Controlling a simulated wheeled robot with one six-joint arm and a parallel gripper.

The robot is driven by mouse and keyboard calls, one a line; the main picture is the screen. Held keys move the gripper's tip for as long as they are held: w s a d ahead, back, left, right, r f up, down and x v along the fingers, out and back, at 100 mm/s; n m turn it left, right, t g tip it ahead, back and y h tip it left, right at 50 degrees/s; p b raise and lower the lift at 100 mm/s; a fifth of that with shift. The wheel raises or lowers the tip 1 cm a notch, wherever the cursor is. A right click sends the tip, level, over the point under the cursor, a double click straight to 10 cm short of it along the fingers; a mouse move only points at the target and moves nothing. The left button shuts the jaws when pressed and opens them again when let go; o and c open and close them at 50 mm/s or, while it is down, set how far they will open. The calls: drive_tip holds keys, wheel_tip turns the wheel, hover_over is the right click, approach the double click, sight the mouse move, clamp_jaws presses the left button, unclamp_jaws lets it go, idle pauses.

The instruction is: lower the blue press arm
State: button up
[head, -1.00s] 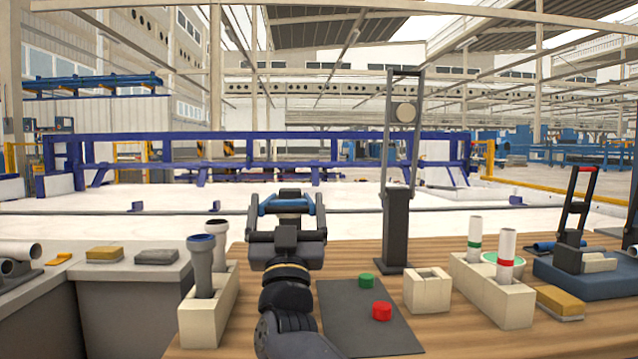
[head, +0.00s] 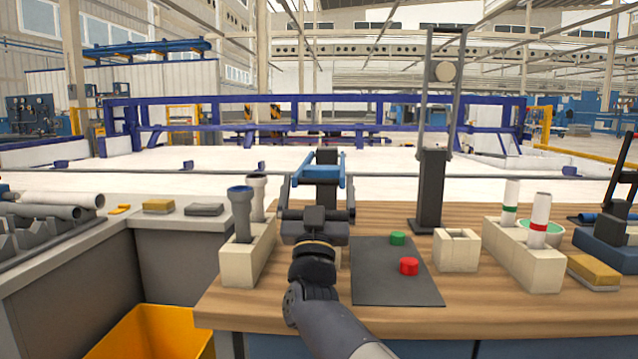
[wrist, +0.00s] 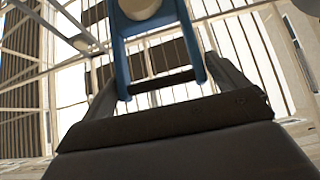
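The blue press arm (head: 320,173) shows in the head view just beyond my gripper, seen foreshortened. In the wrist view it is a blue two-sided frame (wrist: 201,70) with a black crossbar (wrist: 163,80) near my gripper and a pale round disc (wrist: 141,8) farther up. My gripper (head: 318,195) is over the table, left of the grey mat. Its dark fingers stand apart, one at each side of the blue frame. The crossbar shows between them. I cannot tell whether they touch. The press's base is mostly hidden behind my gripper.
A tall dark press (head: 432,185) stands upright behind the grey mat (head: 390,285). The mat carries a green cap (head: 398,238) and a red cap (head: 409,266). Cream pipe holders (head: 235,262) stand left and right (head: 540,272). A yellow bin (head: 150,335) is low at left.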

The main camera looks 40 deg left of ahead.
drive_tip(key=shift+o, duration=0.6)
drive_tip(key=shift+d+r, duration=0.1)
drive_tip(key=shift+r, duration=0.2)
drive_tip(key=shift+s, duration=0.1)
drive_tip(key=v, duration=0.7)
drive_tip(key=shift+f+p, duration=0.25)
drive_tip(key=shift+p, duration=0.1)
drive_tip(key=x, duration=0.7)
drive_tip(key=shift+d+r+b, duration=0.2)
drive_tip(key=shift+r+b, duration=0.1)
drive_tip(key=shift+r, duration=0.3)
drive_tip(key=shift+a+r, duration=0.15)
drive_tip(key=shift+r, duration=0.15)
drive_tip(key=shift+a+f, duration=0.1)
